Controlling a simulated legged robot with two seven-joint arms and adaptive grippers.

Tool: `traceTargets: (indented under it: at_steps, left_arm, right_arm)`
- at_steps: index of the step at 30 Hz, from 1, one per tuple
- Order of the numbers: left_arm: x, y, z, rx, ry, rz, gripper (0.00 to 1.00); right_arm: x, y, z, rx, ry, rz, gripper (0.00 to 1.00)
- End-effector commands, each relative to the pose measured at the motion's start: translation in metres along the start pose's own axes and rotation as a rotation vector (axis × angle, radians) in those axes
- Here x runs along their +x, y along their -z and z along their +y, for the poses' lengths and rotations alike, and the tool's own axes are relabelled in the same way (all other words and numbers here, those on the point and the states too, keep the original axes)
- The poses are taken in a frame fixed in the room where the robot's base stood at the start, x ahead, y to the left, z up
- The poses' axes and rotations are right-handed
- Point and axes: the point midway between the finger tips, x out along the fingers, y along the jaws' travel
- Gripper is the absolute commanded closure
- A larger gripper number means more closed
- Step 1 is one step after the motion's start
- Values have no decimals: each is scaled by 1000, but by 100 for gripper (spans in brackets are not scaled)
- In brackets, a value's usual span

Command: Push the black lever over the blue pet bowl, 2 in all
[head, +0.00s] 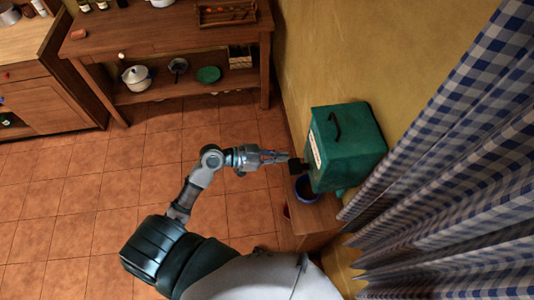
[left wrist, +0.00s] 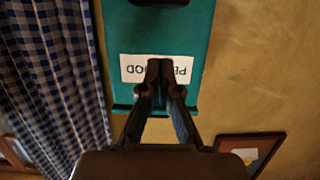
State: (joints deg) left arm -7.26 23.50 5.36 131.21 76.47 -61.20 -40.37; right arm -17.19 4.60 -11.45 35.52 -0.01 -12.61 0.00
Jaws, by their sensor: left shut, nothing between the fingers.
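The green pet food dispenser (head: 352,148) stands against the wall, with a white label on its front and a black handle on top. The black lever (head: 297,166) sticks out from its front, over the blue pet bowl (head: 307,189). My left gripper (head: 288,157) is shut and empty, with its fingertips close beside the lever; I cannot tell whether they touch. In the left wrist view, the shut fingertips (left wrist: 160,66) lie in front of the upside-down label (left wrist: 133,68). A dark shape, probably the lever, shows at the top edge. My right gripper is not in view.
The dispenser and bowl are on a low wooden stand (head: 318,220). A blue checked curtain (head: 470,130) hangs close on the right. A wooden table (head: 170,35) with a lower shelf of pots stands at the back. The tiled floor (head: 100,190) is clear.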

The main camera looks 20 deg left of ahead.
Motion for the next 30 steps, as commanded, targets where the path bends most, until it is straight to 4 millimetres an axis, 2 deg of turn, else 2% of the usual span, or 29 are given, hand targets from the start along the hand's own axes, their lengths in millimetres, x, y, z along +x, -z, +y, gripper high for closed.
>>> traceTargets:
  at_steps: [1, 5, 7, 12, 26, 30]
  left_arm:
    - [11, 5, 1, -2, -3, 5, 100]
    - [35, 1, 1, -3, -2, 2, 100]
    - [36, -15, 0, -7, 0, -1, 100]
    - [40, -33, 0, -4, 0, 0, 100]
    - [41, -40, 0, 0, 0, -1, 100]
    - [43, -50, 0, 1, 0, -1, 100]
  right_arm:
    - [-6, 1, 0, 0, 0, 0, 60]
    - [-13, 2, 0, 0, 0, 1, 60]
    - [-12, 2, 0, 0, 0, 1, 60]
    - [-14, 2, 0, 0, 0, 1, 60]
    - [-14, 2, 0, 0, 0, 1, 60]
    - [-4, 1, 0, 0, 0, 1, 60]
